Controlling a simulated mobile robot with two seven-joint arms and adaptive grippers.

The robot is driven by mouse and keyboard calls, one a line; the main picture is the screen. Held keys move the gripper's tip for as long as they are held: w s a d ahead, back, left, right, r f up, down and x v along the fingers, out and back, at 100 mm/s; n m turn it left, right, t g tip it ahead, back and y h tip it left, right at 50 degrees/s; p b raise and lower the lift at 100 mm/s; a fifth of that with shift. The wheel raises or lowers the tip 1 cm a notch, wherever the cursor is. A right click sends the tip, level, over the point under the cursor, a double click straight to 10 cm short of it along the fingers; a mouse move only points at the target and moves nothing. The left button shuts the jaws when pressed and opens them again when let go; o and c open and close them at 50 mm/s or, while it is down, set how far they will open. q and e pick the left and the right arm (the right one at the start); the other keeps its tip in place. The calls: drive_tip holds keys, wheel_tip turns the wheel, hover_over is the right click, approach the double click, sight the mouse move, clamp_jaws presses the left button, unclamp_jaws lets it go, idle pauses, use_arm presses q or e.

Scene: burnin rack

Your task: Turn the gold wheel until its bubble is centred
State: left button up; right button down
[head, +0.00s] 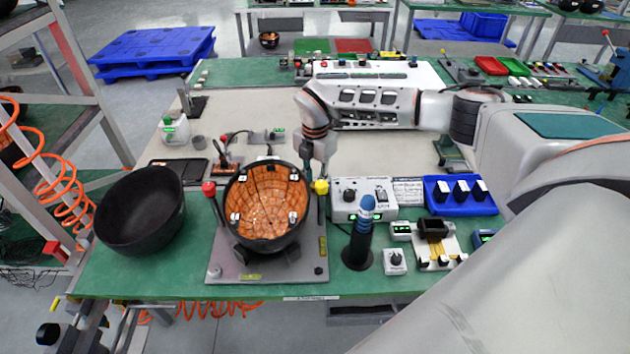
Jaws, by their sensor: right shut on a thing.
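The gold wheel (320,187) sits on top of a post at the back right of a grey base plate (222,272). My right gripper (318,176) points down from above and is shut on the gold wheel. Two yellow-green level vials lie on the plate, one at the right edge (323,247) and one at the front edge (251,277). The bubbles in them are too small to make out. A red wheel (209,188) stands on a post at the plate's back left. My left gripper is not in view.
A black bowl with an orange tiled inside (262,205) sits on the plate, close beside my gripper. An empty black bowl (140,212) stands to the left.

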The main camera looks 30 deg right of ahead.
drive_tip(key=c, duration=1.8)
unclamp_jaws()
wheel_tip(320, 180, up, 12)
drive_tip(key=shift+s, duration=0.1)
